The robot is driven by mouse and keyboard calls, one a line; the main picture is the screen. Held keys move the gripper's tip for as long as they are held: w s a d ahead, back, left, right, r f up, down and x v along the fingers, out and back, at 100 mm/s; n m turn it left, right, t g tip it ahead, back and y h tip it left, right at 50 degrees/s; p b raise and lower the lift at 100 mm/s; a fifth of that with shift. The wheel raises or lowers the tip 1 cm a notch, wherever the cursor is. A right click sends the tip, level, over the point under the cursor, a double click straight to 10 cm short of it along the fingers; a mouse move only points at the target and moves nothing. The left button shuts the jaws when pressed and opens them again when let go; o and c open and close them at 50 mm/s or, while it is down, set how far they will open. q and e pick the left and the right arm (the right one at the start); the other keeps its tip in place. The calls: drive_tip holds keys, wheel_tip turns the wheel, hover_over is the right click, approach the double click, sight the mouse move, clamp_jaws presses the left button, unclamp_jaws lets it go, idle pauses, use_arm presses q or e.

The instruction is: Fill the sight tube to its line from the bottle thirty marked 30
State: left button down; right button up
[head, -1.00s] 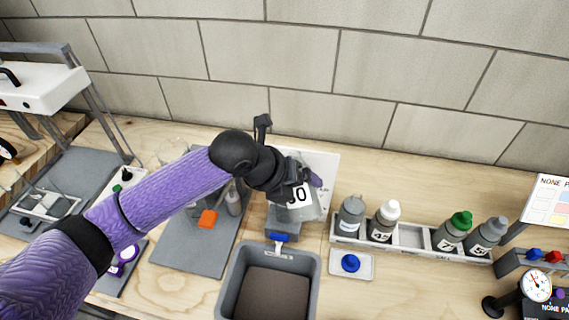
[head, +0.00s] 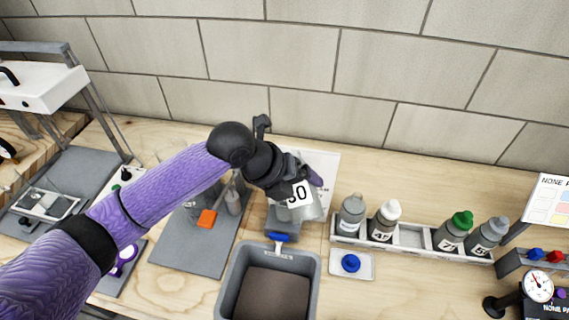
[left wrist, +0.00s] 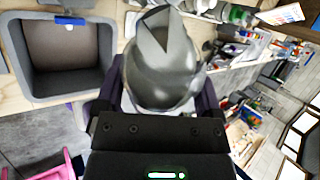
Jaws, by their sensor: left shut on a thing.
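My left gripper (head: 287,179) is shut on the grey bottle marked 30 (head: 301,205). The bottle is tilted, in front of a white panel and above a grey stand (head: 281,221) with a blue handle (head: 278,237). In the left wrist view the bottle (left wrist: 163,75) fills the middle, between the gripper's fingers. The sight tube, its line and any liquid level cannot be made out; the bottle and gripper cover that area. A blue cap (head: 351,263) rests on a small white tray (head: 338,274). My right gripper is not in view.
A dark-bottomed grey bin (head: 231,281) stands in front of the stand. A rack (head: 409,236) at the right holds several bottles and an empty slot. A grey mat (head: 186,266) with an orange block (head: 207,218) lies left. A gauge (head: 537,287) stands far right.

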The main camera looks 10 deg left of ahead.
use_arm(q)
drive_tip(key=shift+f+g, duration=0.1)
drive_tip(key=shift+g, duration=0.2)
idle(0.4)
drive_tip(key=shift+r+n+g+h, duration=0.4)
drive_tip(key=shift+r+g+h, duration=0.05)
drive_tip(key=shift+g+h, duration=0.15)
idle(1.0)
drive_tip(key=shift+w+a+r+n+g+h+b, duration=0.3)
drive_tip(key=shift+w+r+g+h, duration=0.15)
drive_tip(key=shift+g, duration=0.15)
idle(1.4)
drive_tip(key=shift+r+g+h, duration=0.25)
drive_tip(key=shift+r+g, duration=0.05)
drive_tip(key=shift+g, duration=0.1)
idle(1.4)
